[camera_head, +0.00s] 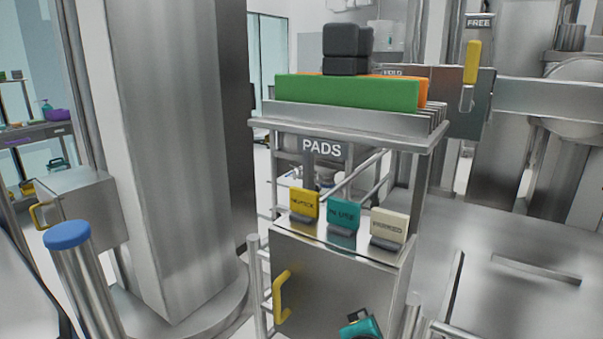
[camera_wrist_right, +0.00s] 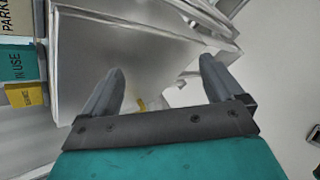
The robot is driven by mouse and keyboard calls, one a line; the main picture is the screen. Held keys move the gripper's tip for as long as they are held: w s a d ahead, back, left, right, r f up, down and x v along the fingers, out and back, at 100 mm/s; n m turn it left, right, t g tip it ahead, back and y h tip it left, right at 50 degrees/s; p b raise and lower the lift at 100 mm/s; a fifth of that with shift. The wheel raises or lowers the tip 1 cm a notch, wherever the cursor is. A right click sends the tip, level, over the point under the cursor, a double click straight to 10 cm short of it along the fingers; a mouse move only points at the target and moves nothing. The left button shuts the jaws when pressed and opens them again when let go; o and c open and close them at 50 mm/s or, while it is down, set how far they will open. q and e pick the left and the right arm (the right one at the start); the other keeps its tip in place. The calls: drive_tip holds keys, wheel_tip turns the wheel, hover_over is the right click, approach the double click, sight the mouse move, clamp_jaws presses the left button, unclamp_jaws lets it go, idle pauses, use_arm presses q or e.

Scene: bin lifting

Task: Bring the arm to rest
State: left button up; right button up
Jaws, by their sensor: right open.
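My right gripper (camera_wrist_right: 160,82) is open in the right wrist view, with two grey fingers spread apart and nothing between them. In the head view, the teal and black right gripper (camera_head: 358,322) shows at the bottom edge, in front of the steel cabinet (camera_head: 325,270). Only part of it is visible there. The cabinet also shows beyond the fingers in the wrist view (camera_wrist_right: 125,45). My left gripper is not in view.
Yellow, teal "IN USE" (camera_head: 343,217) and cream (camera_head: 388,227) signs stand on the cabinet, which has a yellow handle (camera_head: 281,297). Above, green (camera_head: 345,93) and orange pads and black blocks (camera_head: 346,50) sit on a rack. A blue-capped post (camera_head: 68,235) stands left.

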drive_tip(key=s+d+f+m+g+y, duration=0.2)
drive_tip(key=s+d+f+m, duration=0.1)
drive_tip(key=s+m, duration=0.35)
drive_tip(key=s+d+f+m+g+y, duration=0.1)
drive_tip(key=s+d+f+m+g, duration=0.15)
drive_tip(key=s+m, duration=0.45)
drive_tip(key=s+d+f+m+g+y, duration=0.1)
drive_tip(key=s+d+f+m+y, duration=0.1)
drive_tip(key=s+f+m, duration=0.45)
drive_tip(key=w+a+f+n+t+y, duration=0.1)
drive_tip(key=w+a+f+n+t, duration=0.1)
drive_tip(key=w+f+t, duration=0.3)
drive_tip(key=shift+w+a+f+t, duration=0.15)
drive_tip(key=shift+a+f+t, duration=0.15)
drive_tip(key=shift+t, duration=0.75)
